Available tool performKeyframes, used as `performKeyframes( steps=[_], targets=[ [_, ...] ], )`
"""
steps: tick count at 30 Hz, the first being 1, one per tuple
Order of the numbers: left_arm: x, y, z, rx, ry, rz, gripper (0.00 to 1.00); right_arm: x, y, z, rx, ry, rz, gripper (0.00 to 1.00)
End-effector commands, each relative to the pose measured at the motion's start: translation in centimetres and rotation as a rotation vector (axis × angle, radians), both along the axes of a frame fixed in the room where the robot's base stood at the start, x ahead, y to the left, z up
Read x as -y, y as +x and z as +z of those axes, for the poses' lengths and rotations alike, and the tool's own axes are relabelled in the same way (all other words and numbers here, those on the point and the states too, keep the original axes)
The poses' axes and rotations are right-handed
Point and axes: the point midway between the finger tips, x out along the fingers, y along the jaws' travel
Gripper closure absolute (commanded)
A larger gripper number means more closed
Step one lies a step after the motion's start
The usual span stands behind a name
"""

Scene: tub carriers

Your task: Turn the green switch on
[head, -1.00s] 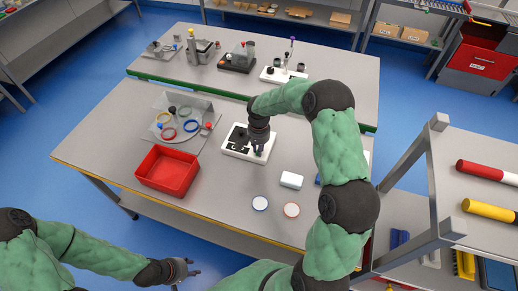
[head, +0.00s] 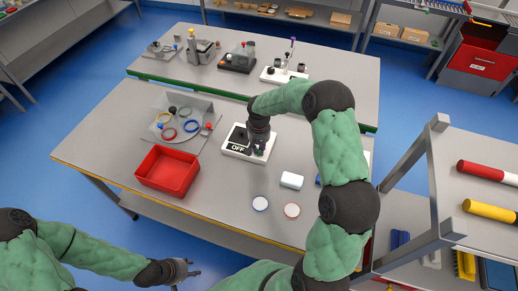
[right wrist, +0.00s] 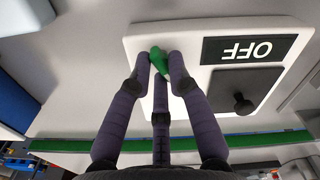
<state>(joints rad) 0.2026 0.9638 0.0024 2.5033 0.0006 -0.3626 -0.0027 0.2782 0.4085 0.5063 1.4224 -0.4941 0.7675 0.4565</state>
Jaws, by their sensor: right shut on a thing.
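The white switch panel (head: 229,152) lies on the near table. Its black label reading OFF (head: 238,148) also shows in the right wrist view (right wrist: 249,49). The green switch (right wrist: 158,62) is a small green lever on the panel beside the label, in the right wrist view. My right gripper (right wrist: 160,72) has its fingers closed around the green switch from above. In the head view my right gripper (head: 258,150) hides most of the switch. My left gripper (head: 190,269) is empty, with its fingers apart, in front of the table at lower left.
A black knob (right wrist: 242,104) stands on the same panel. A red tray (head: 166,187) and a holder with coloured rings (head: 204,123) are to the left. A white block (head: 291,180) and two round discs (head: 260,203) lie to the right.

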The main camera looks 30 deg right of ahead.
Motion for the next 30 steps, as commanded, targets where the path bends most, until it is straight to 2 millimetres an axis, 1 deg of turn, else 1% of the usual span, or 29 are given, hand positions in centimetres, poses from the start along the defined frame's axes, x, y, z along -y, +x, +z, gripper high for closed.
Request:
performKeyframes(
  steps=[21,30],
  targets=[
    [0.0,0.0,0.9,0.0,0.0,0.0,0.6,0.2,0.2,0.0,-0.004,-0.001,0.679,1.0],
    [0.0,0.0,1.3,0.0,0.0,0.0,0.6,0.2,0.4,0.1,-0.002,-0.001,0.918,1.0]
  ],
)
